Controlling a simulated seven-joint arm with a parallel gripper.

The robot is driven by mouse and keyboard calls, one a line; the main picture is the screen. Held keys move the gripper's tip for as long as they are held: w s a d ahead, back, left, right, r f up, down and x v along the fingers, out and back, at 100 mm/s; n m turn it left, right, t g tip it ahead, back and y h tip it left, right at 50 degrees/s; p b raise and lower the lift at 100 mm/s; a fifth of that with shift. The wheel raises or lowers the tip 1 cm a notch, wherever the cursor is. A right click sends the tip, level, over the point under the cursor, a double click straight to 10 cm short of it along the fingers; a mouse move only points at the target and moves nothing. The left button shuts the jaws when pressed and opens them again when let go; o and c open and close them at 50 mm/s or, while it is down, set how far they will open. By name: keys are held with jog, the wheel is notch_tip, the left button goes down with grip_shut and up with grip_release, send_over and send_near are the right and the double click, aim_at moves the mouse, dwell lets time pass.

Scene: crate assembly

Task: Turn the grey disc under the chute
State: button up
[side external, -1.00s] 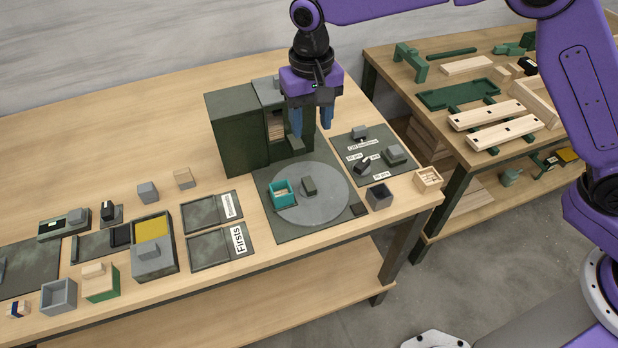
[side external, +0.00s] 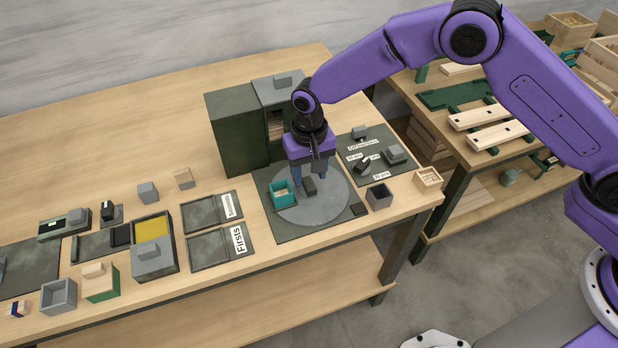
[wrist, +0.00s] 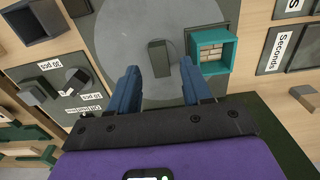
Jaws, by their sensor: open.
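The grey disc (side external: 318,209) lies flat on a dark green base plate (side external: 290,236) in front of the dark green chute housing (side external: 238,133). A dark block-shaped handle (side external: 309,187) stands at the disc's middle; it also shows in the wrist view (wrist: 160,58). A teal open box (side external: 282,193) stands on the disc's left side; in the wrist view (wrist: 212,50) it holds light wood-coloured pieces. My gripper (side external: 309,177) is open, with blue fingers pointing down just behind the handle. In the wrist view the fingers (wrist: 160,80) are apart, with the handle ahead of the gap between them.
A panel with labels and a dark knob (side external: 362,167) lies right of the disc. A small grey box (side external: 380,196) and a wooden crate (side external: 429,179) stand near the table's right end. Labelled trays (side external: 208,244) lie to the left.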

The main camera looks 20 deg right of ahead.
aim_at(309, 188)
jog(key=shift+f, duration=1.45)
grip_shut()
